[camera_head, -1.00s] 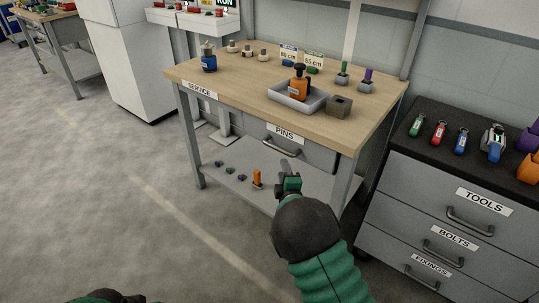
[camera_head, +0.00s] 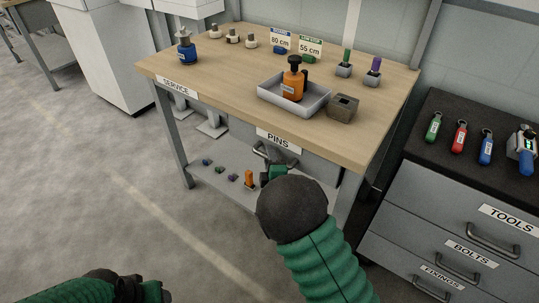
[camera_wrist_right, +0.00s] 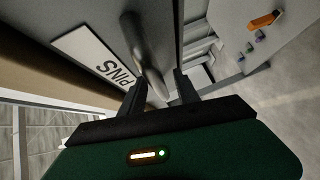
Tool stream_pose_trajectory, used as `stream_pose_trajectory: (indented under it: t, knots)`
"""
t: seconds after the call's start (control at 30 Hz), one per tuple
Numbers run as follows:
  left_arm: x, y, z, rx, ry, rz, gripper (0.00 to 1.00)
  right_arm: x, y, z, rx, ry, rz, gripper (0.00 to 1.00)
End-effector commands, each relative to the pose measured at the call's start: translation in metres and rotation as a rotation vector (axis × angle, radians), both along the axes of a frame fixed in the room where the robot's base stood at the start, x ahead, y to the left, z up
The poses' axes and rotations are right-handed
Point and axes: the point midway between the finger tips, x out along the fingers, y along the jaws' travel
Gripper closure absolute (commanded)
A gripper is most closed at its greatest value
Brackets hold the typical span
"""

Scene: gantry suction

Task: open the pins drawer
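The pins drawer (camera_head: 318,157) is under the wooden workbench, below the PINS label (camera_head: 279,140); its front looks closed. Its grey bar handle (camera_wrist_right: 147,55) shows in the right wrist view, beside the label. My right gripper (camera_head: 270,164) is at the handle in the head view, partly hidden behind my own wrist. In the wrist view its two dark fingers (camera_wrist_right: 160,84) are apart, with the near end of the handle between them; I cannot tell whether they touch it. My left gripper (camera_head: 130,288) is low at the left edge, its fingers unclear.
The workbench top (camera_head: 215,84) bears a grey tray (camera_head: 292,107) with an orange bottle. A lower shelf (camera_head: 213,185) holds several small parts and an orange piece (camera_head: 249,178). A drawer cabinet (camera_head: 425,215) stands at right. Open floor lies at left.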

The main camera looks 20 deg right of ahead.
Motion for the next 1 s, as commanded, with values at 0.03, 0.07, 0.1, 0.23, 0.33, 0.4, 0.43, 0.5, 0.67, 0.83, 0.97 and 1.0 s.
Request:
stream_pose_trajectory:
  t: [0.03, 0.07, 0.1, 0.23, 0.33, 0.4, 0.43, 0.5, 0.67, 0.83, 0.97, 1.0]
  knots:
    - [-0.0001, 0.0001, 0.0, 0.0, 0.0, 0.0, 0.4, 0.0003, 0.0003, -0.0003, 0.0, 0.001, 0.0, 0.62]
    - [-0.0001, 0.0001, 0.0001, 0.0, 0.0, 0.0, 0.4, 0.0005, 0.0001, -0.0004, 0.0, 0.001, 0.0, 0.62]
    - [-0.0001, 0.0002, 0.0, 0.0, 0.0, 0.0, 0.4, 0.0007, -0.0003, -0.0007, 0.001, 0.001, 0.0, 0.67]
    - [-0.0001, 0.0002, 0.0, 0.0, 0.0, 0.001, 0.4, 0.0011, -0.0008, -0.0012, 0.001, 0.001, 0.0, 0.84]
    - [0.0, 0.0001, 0.0, 0.0, 0.0, 0.0, 0.4, 0.001, -0.0013, -0.0014, 0.001, 0.002, 0.0, 0.98]
    - [0.0, 0.0001, 0.0, 0.0, 0.0, 0.0, 0.4, 0.0009, -0.0016, -0.0017, 0.001, 0.002, -0.001, 1.0]
    - [0.0, 0.0001, 0.0, 0.0, 0.0, 0.0, 0.4, 0.0008, -0.0018, -0.0018, 0.001, 0.003, -0.002, 1.0]
    - [0.0, 0.0001, -0.0001, 0.0, 0.0, 0.0, 0.4, 0.0007, -0.0022, -0.0021, 0.001, 0.003, -0.003, 1.0]
    - [0.0, 0.0001, -0.0001, 0.0, 0.0, 0.0, 0.4, 0.0004, -0.0031, -0.0028, 0.001, 0.006, -0.004, 1.0]
    - [0.0, 0.0001, -0.0002, 0.0, 0.0, 0.0, 0.4, 0.0001, -0.004, -0.0034, 0.001, 0.007, -0.006, 1.0]
    - [0.0, 0.0001, -0.0002, 0.0, 0.0, 0.0, 0.4, -0.0001, -0.0045, -0.0039, 0.001, 0.008, -0.007, 1.0]
    - [0.0, 0.0001, -0.0002, 0.0, 0.0, 0.0, 0.4, -0.0003, -0.0047, -0.004, 0.001, 0.008, -0.007, 1.0]
